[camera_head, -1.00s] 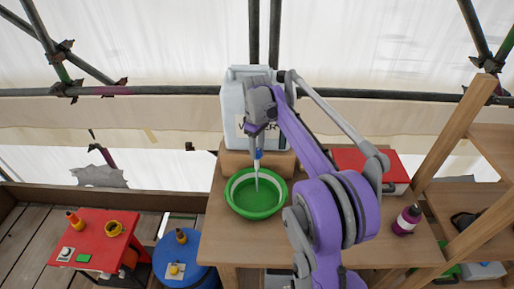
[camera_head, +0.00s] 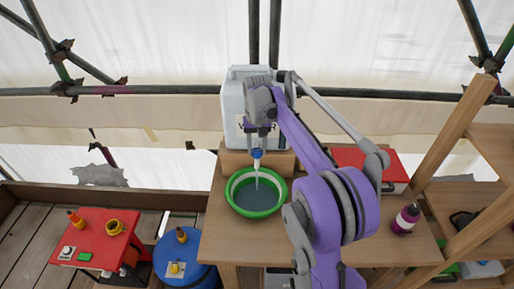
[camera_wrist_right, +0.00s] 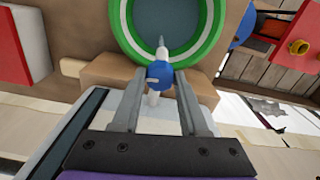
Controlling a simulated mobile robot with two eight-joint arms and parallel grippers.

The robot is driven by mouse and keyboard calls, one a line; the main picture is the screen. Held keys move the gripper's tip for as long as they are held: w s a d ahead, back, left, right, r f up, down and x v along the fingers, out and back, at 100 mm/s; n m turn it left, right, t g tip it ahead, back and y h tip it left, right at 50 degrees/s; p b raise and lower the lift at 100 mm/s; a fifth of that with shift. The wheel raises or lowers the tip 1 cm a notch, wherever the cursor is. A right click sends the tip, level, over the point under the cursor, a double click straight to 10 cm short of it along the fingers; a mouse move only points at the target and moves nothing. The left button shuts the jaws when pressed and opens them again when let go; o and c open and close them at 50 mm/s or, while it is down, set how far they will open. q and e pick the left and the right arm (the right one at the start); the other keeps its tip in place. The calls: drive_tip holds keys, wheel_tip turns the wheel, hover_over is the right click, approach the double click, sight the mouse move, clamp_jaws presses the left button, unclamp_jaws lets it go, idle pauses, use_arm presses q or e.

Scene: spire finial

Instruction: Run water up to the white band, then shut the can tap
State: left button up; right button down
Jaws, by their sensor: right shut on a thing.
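The white water can (camera_head: 234,115) stands on a wooden block at the back of the table. My right gripper (camera_head: 258,148) is shut on its blue tap (camera_wrist_right: 159,72), one finger on either side. A thin stream falls from the spout into the green basin (camera_head: 263,214) below. Grey-blue water (camera_head: 252,198) covers the inside of the basin. The white band (camera_head: 232,187) shows as a pale ring above the water, inside the green rim. The basin also shows in the right wrist view (camera_wrist_right: 122,40). My left gripper is not in view.
A red box (camera_head: 350,158) and a purple bottle (camera_head: 406,219) are on the right of the wooden table (camera_head: 222,240). A red stool (camera_head: 92,228) and a blue drum (camera_head: 184,252) stand at left. Wooden shelving (camera_head: 445,160) rises at right.

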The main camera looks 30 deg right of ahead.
sight(257, 150)
drive_tip(key=shift+m, duration=0.7)
drive_tip(key=shift+c, duration=2.2)
unclamp_jaws()
drive_tip(key=shift+r, duration=0.1)
wheel_tip(257, 150, up, 11)
drive_tip(key=p, duration=0.1)
drive_tip(key=shift+f, duration=0.2)
